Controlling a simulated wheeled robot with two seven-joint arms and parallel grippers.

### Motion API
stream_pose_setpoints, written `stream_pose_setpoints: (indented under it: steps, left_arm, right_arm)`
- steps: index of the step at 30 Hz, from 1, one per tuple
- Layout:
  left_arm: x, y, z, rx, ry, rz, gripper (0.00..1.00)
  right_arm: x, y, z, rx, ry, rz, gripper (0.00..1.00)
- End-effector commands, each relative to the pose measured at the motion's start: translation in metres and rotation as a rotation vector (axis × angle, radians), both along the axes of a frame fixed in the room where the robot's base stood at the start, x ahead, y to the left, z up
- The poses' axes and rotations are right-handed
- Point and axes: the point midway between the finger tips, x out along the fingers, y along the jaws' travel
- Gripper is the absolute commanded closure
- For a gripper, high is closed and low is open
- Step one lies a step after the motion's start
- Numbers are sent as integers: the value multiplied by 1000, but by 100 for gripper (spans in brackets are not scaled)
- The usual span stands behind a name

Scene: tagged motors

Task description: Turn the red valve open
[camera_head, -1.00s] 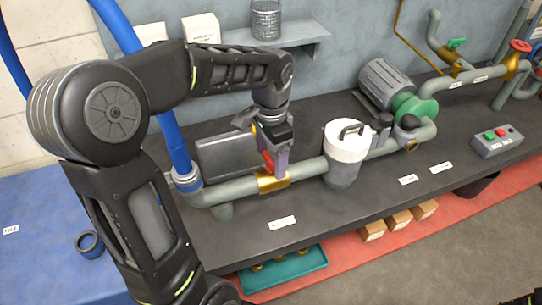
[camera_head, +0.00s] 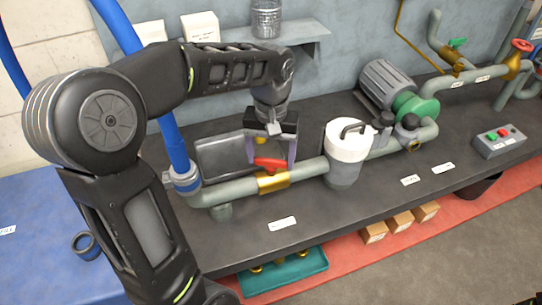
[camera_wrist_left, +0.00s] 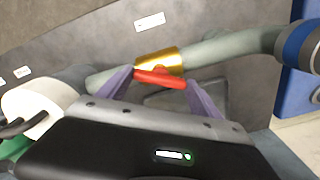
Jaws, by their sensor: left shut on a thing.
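The red lever handle (camera_head: 270,163) sits on a brass valve body (camera_head: 274,183) in the grey-green pipe. It lies at a slight angle to the pipe's run. My left gripper (camera_head: 271,160) reaches down from above, with its purple fingers at either end of the lever. In the left wrist view the red lever (camera_wrist_left: 160,78) spans between the fingertips, in front of the brass body (camera_wrist_left: 160,60). The left gripper is shut on the lever. A red handwheel (camera_head: 521,46) sits on another brass valve at the far right. My right gripper is not in view.
A white-lidded strainer (camera_head: 347,142) stands on the pipe just right of the valve. A blue hose (camera_head: 172,130) rises at the left. A motor (camera_head: 388,88) and a button box (camera_head: 498,140) are further right. The bench front (camera_head: 340,212) is mostly clear.

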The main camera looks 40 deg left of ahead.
Motion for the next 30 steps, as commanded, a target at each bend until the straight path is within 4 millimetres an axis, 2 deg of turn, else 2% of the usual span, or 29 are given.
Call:
stream_pose_setpoints:
  steps: [15, 21, 30]
  left_arm:
    - [1, 1, 1, 1, -4, 427, 66]
    - [1, 1, 1, 1, -4, 507, 66]
    - [1, 1, 1, 1, -4, 538, 66]
  right_arm:
    - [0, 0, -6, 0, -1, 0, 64]
    - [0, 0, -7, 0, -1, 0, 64]
    - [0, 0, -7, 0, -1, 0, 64]
